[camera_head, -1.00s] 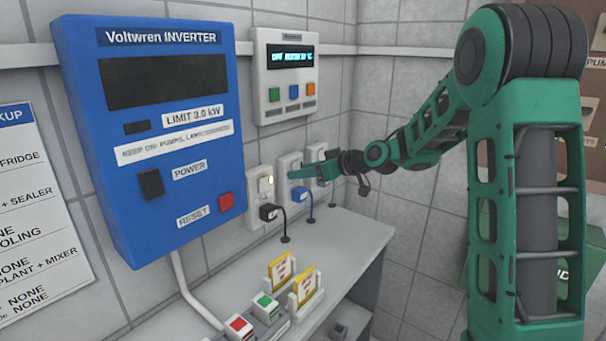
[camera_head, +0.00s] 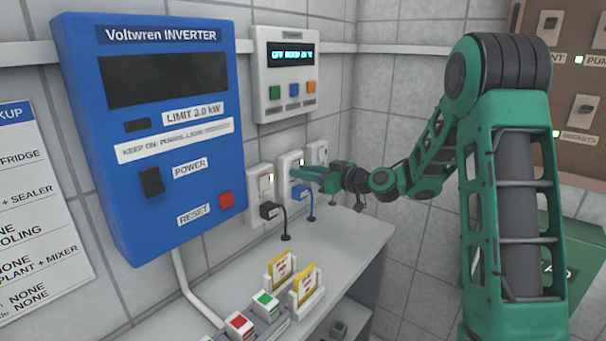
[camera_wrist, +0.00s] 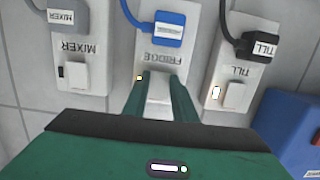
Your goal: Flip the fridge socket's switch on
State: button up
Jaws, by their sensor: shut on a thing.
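The fridge socket (camera_wrist: 160,52) is the middle of three wall sockets, with a blue plug (camera_wrist: 162,27) in it and an upside-down FRIDGE label in the wrist view. Its white switch (camera_wrist: 160,86) lies between the two green fingers of my gripper (camera_wrist: 159,80), which is shut on it.
The till socket (camera_wrist: 241,73) has a lit lamp; the mixer socket (camera_wrist: 86,58) has a dark one. A blue inverter (camera_head: 150,225) and a display box (camera_head: 262,85) hang nearby. Card holders (camera_head: 305,296) and red and green blocks stand on the shelf (camera_head: 345,240) below.

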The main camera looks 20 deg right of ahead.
jog(key=shift+d, duration=0.1)
jog(key=o, duration=1)
jog(key=shift+o, duration=0.2)
jog(key=v, duration=1)
jog(key=shift+s+d, duration=0.2)
jog(key=shift+f, duration=0.1)
